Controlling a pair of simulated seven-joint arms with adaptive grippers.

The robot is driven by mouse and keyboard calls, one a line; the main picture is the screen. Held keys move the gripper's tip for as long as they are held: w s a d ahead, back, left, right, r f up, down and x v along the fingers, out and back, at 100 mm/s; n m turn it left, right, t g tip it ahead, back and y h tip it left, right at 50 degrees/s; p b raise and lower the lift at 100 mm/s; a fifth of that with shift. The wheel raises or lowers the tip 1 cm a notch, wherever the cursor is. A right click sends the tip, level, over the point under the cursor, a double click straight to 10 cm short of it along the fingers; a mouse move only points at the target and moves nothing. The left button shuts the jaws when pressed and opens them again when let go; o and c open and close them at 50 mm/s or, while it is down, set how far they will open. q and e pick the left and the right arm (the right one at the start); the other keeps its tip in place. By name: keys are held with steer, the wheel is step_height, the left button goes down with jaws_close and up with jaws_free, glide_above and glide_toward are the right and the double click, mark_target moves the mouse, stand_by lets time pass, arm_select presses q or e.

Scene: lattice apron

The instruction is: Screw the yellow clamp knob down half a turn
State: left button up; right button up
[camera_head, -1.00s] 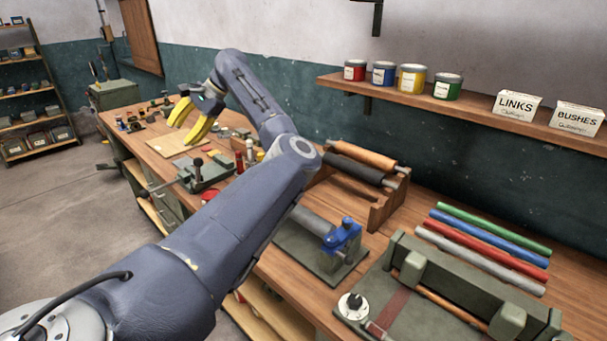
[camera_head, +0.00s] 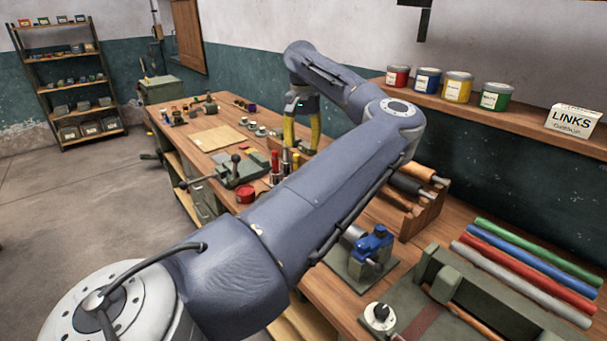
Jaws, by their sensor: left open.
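I cannot make out a yellow clamp knob; my own arm covers part of the bench. A blue clamp-like part (camera_head: 374,243) sits on a green fixture (camera_head: 352,268) on the near bench, with a grey cylinder beside it. My left gripper (camera_head: 301,146) has two yellow fingers pointing down, spread apart, with nothing seen between them. My right gripper is not in view.
A green vise (camera_head: 240,172) and a tan board (camera_head: 217,138) are on the far bench (camera_head: 186,150). Roller stands (camera_head: 425,210) and coloured rods (camera_head: 540,262) lie to the right. A wall shelf (camera_head: 515,116) holds paint cans. Several small parts crowd the far bench.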

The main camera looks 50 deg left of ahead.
arm_select(q)
step_height(320, 180, down, 12)
stand_by(0.5)
steer(key=shift+o, duration=0.3)
jaws_close()
